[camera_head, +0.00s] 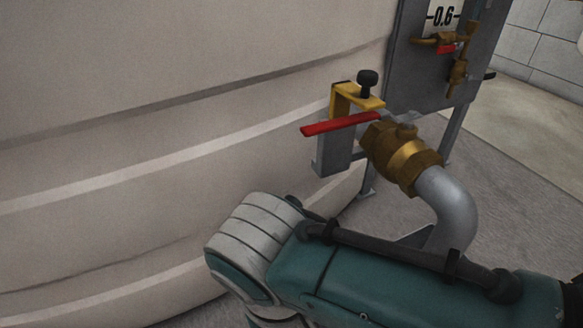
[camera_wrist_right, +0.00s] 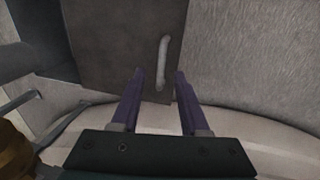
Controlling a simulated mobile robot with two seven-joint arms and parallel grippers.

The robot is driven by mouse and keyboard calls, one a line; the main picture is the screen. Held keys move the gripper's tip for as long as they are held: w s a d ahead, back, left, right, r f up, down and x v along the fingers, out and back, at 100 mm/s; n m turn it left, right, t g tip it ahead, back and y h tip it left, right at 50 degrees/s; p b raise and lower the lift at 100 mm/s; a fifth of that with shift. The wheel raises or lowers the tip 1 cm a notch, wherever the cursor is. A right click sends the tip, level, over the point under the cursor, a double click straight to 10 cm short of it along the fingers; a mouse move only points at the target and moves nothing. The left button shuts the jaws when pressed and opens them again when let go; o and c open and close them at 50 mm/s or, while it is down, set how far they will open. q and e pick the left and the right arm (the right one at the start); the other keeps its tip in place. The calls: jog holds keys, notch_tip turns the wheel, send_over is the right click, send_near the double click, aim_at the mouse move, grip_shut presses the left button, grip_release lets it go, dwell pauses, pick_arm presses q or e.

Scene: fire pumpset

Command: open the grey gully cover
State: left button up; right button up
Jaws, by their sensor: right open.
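In the right wrist view, the grey gully cover (camera_wrist_right: 112,35) is a dark flat plate in the upper middle, and it looks closed. A pale curved bar handle (camera_wrist_right: 163,62) stands on it. My right gripper (camera_wrist_right: 160,74) is open, with two purple fingers pointing toward the cover. The handle shows in the gap between the fingertips, nearer the right one; I cannot tell how far beyond them it is. No contact is visible. In the head view neither the cover nor the right gripper's fingers show. My left gripper is not in view.
In the head view, a large beige ribbed tank (camera_head: 170,120) fills the left. A brass valve (camera_head: 400,155) with a red lever (camera_head: 340,125) sits on a bent grey pipe (camera_head: 452,200) beside a yellow clamp (camera_head: 345,95). A grey panel (camera_head: 425,75) stands behind. Floor is clear at right.

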pick_arm(q)
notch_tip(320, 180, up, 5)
jog(key=p, duration=0.4)
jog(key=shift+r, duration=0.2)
pick_arm(e)
notch_tip(320, 180, up, 7)
jog(key=a, duration=0.1)
jog(key=shift+s+a+f, duration=0.15)
jog(key=shift+s+f, duration=0.05)
